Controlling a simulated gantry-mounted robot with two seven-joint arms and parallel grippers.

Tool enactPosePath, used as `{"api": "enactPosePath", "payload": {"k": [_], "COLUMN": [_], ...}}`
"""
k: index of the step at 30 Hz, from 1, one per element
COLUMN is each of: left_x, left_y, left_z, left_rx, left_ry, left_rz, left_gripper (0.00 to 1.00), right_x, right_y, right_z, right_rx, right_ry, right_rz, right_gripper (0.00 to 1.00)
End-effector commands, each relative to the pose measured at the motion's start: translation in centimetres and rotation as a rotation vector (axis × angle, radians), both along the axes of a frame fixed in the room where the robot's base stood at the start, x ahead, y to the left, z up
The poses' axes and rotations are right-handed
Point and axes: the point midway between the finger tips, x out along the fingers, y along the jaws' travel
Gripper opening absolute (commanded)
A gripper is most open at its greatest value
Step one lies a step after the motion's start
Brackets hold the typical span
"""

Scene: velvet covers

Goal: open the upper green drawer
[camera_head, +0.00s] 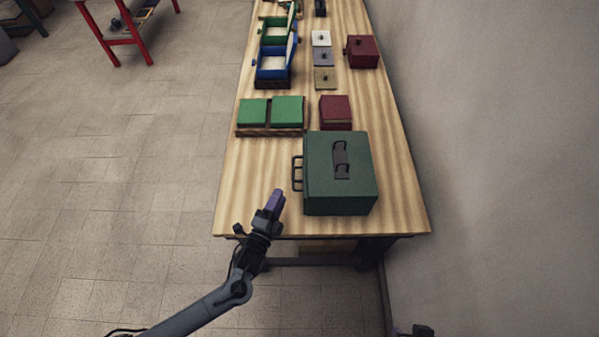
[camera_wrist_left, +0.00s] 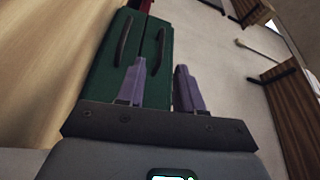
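The dark green drawer box (camera_head: 340,195) stands at the near end of the wooden table, with a carry handle on top. Two dark handles stick out from its left side. In the left wrist view the box front (camera_wrist_left: 106,65) shows two drawers divided by a seam. The upper drawer's handle (camera_wrist_left: 158,52) is on the right there, farther from the tabletop. My left gripper (camera_head: 277,199) is in front of the handles, to their lower left. Its purple fingers (camera_wrist_left: 160,88) are apart and empty, pointing toward the box. A piece of my right arm shows at the bottom edge.
Behind the box are two green blocks (camera_head: 271,111) on a brown tray and a dark red box (camera_head: 335,113). Blue and green open boxes stand farther back. A grey wall (camera_head: 480,150) runs along the right.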

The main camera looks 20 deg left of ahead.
Motion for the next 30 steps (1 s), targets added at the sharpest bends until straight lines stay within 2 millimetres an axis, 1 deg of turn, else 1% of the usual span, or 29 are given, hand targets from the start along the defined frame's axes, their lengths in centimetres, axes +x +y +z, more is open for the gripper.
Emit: {"api": "enactPosePath", "payload": {"k": [1, 2, 8, 21, 25, 30], "left_x": [0.5, 0.7, 2.5, 9.2, 10.5, 11.3], "left_y": [0.0, 0.0, -0.1, -0.6, -0.7, -0.7], "left_z": [-0.2, -0.2, 0.2, 0.7, 0.8, 0.8], "left_rx": [-0.001, 0.000, -0.001, -0.002, -0.002, -0.002], "left_ry": [-0.009, -0.012, -0.018, -0.017, -0.017, -0.016], "left_rz": [-0.001, 0.000, 0.000, 0.001, 0.001, 0.001], "left_gripper": [0.36, 0.36, 0.36, 0.36, 0.36, 0.36], "right_x": [-0.2, -0.3, -0.1, 0.1, 0.1, 0.1], "right_y": [0.1, 0.2, 0.2, -0.2, -0.3, -0.3], "right_z": [-0.8, -1.0, -1.0, -1.6, -1.8, -1.9], "right_rx": [0.004, 0.005, 0.008, -0.007, -0.009, -0.009], "right_ry": [0.006, 0.008, 0.002, -0.004, -0.004, -0.004], "right_rz": [-0.001, -0.001, -0.005, 0.002, 0.002, 0.002], "right_gripper": [0.43, 0.43, 0.43, 0.43, 0.43, 0.43]}}
